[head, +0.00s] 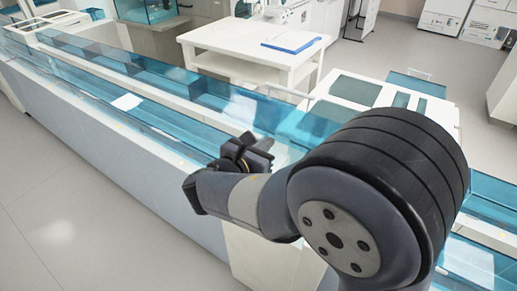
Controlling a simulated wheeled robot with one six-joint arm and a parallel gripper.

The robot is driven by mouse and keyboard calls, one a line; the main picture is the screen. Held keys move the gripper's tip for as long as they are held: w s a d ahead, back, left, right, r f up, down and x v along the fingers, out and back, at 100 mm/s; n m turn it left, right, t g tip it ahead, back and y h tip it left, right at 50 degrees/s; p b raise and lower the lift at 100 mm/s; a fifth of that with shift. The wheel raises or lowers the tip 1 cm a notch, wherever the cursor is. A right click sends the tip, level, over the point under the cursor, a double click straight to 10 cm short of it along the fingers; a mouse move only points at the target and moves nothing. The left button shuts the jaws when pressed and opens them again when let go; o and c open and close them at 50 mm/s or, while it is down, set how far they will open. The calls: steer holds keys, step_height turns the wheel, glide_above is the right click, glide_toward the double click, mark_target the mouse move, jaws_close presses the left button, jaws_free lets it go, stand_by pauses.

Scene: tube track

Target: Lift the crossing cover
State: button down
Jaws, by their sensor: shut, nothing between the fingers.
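Translucent blue covers (150,110) run along the long white track, from the far left to beneath my arm. A white crossing section (388,96) with blue-grey panels in its top stands behind my arm at the right. A blue translucent panel (414,86) with a thin handle is at its far side. I cannot tell which of these panels is the crossing cover. My gripper (248,148) is over the track's blue cover, left of the crossing section. It is shut and empty; whether it touches the cover is unclear. My arm hides part of the track and the crossing's near side.
A white table (240,38) with a blue clipboard (291,41) stands behind the track. White cabinets (445,18) are at the back right. The grey floor (60,190) in front of the track, at the lower left, is clear.

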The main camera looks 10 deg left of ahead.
step_height(320, 180, up, 9)
steer(key=p, duration=0.6)
glide_above(285, 113)
steer(key=w+d+r+p, duration=0.2)
steer(key=w+d+r, duration=0.1)
steer(key=w, duration=0.6)
steer(key=shift+w+d+r, duration=0.3)
steer(key=shift+d+r, duration=0.1)
steer(key=shift+r, duration=0.15)
steer(key=shift+s, duration=0.1)
